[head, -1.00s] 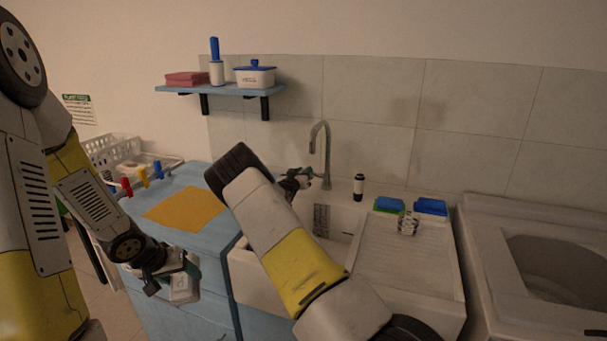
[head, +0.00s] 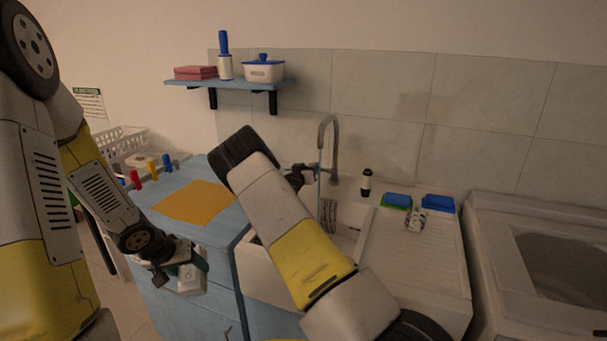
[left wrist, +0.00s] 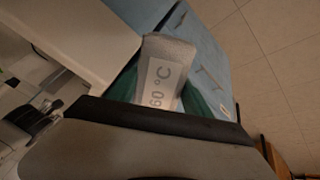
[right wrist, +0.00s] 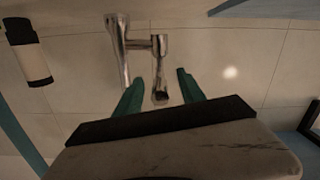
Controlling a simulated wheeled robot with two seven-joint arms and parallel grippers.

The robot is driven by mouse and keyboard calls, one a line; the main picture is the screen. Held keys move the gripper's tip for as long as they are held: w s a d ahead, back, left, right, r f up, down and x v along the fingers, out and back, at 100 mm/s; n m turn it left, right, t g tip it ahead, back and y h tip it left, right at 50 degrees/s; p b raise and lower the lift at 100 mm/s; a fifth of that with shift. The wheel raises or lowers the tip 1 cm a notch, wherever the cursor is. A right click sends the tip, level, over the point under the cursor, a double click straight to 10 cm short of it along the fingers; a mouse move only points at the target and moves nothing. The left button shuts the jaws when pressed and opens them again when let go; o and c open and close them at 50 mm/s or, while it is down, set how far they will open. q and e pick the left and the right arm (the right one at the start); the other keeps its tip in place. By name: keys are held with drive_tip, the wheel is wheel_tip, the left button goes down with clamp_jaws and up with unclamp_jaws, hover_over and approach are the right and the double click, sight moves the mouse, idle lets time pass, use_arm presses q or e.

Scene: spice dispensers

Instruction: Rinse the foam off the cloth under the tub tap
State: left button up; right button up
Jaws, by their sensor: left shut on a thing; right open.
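My left gripper (head: 182,266) is shut on a pale, block-like piece (left wrist: 165,68) marked "60 °C", held in front of the blue cabinet. I cannot tell whether this is the cloth, and no foam shows on it. A flat yellow-orange cloth or mat (head: 195,202) lies on the blue cabinet top. The metal tap (head: 334,150) rises behind the white tub (head: 268,265). A thin pale line below its spout looks like running water. My right gripper (right wrist: 158,80) is open at the tap, with a metal part of it (right wrist: 159,62) between the fingers. My right arm hides much of the tub.
A dark bottle (head: 366,183) stands right of the tap. Blue and green sponges (head: 397,201) lie behind the ribbed drainboard (head: 410,262). A wall shelf (head: 235,84) hangs above the cabinet (head: 190,315). A white basket (head: 120,145) stands at left, a large basin (head: 490,250) at right.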

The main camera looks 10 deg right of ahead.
drive_tip(key=f+v, duration=0.1)
drive_tip(key=v, duration=0.8)
drive_tip(key=shift+s+a+r, duration=0.2)
drive_tip(key=shift+s+r, duration=0.15)
drive_tip(key=shift+r, duration=0.1)
